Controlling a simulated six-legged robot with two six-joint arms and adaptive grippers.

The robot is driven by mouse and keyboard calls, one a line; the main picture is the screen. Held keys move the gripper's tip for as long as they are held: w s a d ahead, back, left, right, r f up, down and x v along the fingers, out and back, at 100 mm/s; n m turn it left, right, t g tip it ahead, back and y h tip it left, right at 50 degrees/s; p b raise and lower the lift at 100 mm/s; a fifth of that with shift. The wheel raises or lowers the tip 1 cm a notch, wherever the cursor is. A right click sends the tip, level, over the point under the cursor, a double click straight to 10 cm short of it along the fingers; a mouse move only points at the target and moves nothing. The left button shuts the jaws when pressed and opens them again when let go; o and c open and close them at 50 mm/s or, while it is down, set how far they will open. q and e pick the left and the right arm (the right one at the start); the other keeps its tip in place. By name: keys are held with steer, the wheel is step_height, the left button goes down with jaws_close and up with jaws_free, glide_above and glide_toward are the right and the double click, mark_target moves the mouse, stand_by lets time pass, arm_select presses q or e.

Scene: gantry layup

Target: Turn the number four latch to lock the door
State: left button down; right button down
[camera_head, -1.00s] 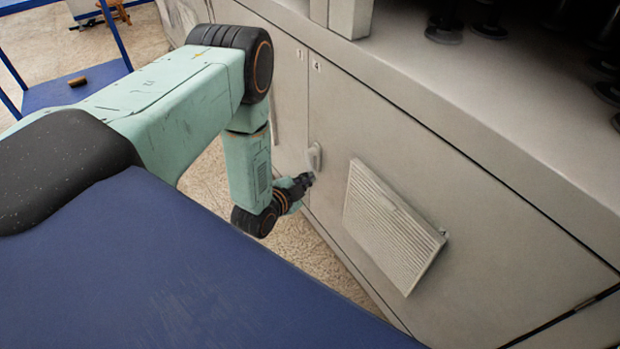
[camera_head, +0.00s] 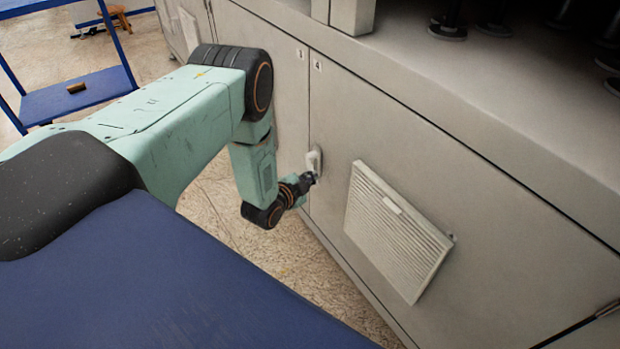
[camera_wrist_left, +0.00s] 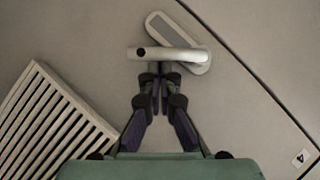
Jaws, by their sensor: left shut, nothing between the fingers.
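The number four door (camera_head: 335,240) is a beige panel marked by a small 4 label (camera_head: 318,66); it looks flush with the cabinet. Its pale latch (camera_head: 314,158) sits near the left edge. In the left wrist view the latch's lever (camera_wrist_left: 168,54) lies at an angle across its oblong plate (camera_wrist_left: 160,22). My left gripper (camera_head: 315,177) is at the latch, just below it in the head view. In the wrist view its fingertips (camera_wrist_left: 160,70) are shut, empty, right beside the lever; whether they touch cannot be told. My right gripper is not in view.
A slatted vent (camera_head: 395,230) stands out from the door right of the latch and also shows in the left wrist view (camera_wrist_left: 45,125). A grey ledge (camera_head: 450,110) overhangs the doors. A blue shelf (camera_head: 85,95) stands at the far left, with open floor before it.

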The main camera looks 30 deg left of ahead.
arm_select(q)
steer(key=shift+f, duration=0.1)
steer(key=shift+f+m+t, duration=0.25)
steer(key=shift+m+t, duration=0.05)
steer(key=shift+m, duration=0.1)
steer(key=shift+a+f+m+y+b, duration=0.15)
steer(key=shift+f+m+y+b, duration=0.2)
steer(key=shift+y+b, duration=0.2)
steer(key=shift+w+a+f+m+t+y+b, duration=0.2)
steer(key=shift+a+f+m+t+y+b, duration=0.25)
steer(key=shift+m+b, duration=0.2)
steer(key=shift+w+a+f+m+t+y+b, duration=0.2)
steer(key=shift+a+f+m+t+b, duration=0.15)
steer(key=shift+f+m+t+b, duration=0.2)
steer(key=shift+w+a+f, duration=0.1)
steer(key=shift+a+f, duration=0.1)
steer(key=shift+a, duration=0.1)
steer(key=shift+d, duration=0.15)
stand_by(0.6)
